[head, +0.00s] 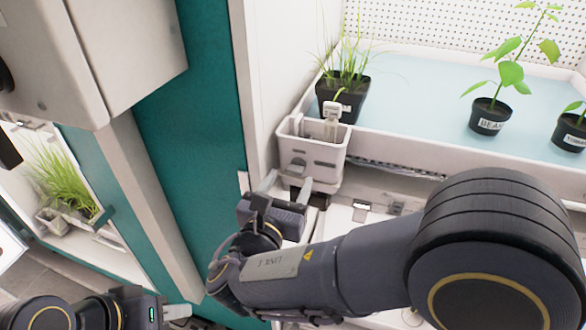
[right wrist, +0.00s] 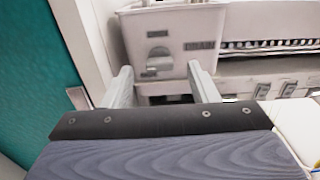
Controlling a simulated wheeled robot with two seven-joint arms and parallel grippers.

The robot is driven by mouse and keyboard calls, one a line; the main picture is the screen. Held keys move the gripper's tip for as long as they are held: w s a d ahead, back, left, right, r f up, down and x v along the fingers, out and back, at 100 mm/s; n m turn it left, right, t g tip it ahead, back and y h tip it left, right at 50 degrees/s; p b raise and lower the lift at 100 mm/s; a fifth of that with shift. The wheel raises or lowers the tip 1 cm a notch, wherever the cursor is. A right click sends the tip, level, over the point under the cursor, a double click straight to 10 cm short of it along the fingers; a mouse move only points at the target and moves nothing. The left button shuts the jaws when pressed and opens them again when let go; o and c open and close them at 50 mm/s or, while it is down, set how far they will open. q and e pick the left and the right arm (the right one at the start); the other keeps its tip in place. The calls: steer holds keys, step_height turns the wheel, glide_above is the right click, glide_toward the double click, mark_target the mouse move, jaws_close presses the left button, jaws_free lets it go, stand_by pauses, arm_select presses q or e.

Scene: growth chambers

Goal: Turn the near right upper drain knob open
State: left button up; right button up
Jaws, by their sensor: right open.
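A white drain box (head: 312,155) hangs at the left front corner of the upper tray. It also shows in the right wrist view (right wrist: 195,30). On its front is a small grey rounded part (right wrist: 158,56), which looks like the drain knob; its exact turn angle is unclear. My right gripper (head: 286,187) is open just in front of and below the box front. In the right wrist view its two fingers (right wrist: 162,88) stand apart with nothing gripped between them, and the grey part lies beyond them. My left gripper (head: 178,312) is low at the bottom left, away from the box.
The upper tray (head: 400,145) holds a grassy pot (head: 343,95), a bean pot (head: 489,118) and another pot (head: 571,130). A teal panel (head: 205,110) stands left of the box. Another chamber with grass (head: 65,180) is at far left.

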mark_target(295, 172)
steer(key=x, duration=0.3)
steer(key=shift+w+d+p, duration=0.1)
steer(key=shift+w+p, duration=0.15)
steer(key=shift+p, duration=0.05)
steer(key=shift+s, duration=0.15)
steer(key=c, duration=1)
